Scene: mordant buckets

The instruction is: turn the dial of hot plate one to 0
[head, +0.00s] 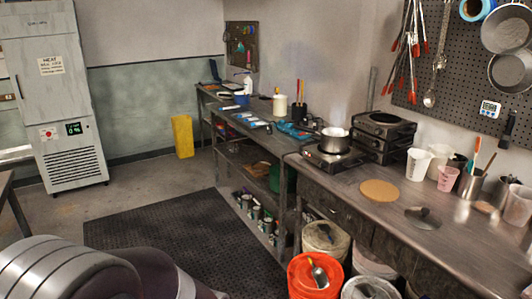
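A single hot plate (322,164) stands on the metal counter with a small saucepan (335,139) on top. Behind it to the right is a stack of dark hot plates (384,149). I cannot tell which of these is hot plate one. Their dials are too small to read in this view. Neither of my grippers is in view.
The metal counter (455,232) also holds a round tan board (379,193), a dark lid-like disc (422,217) and several cups at right. A dark mat (185,240) covers clear floor.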

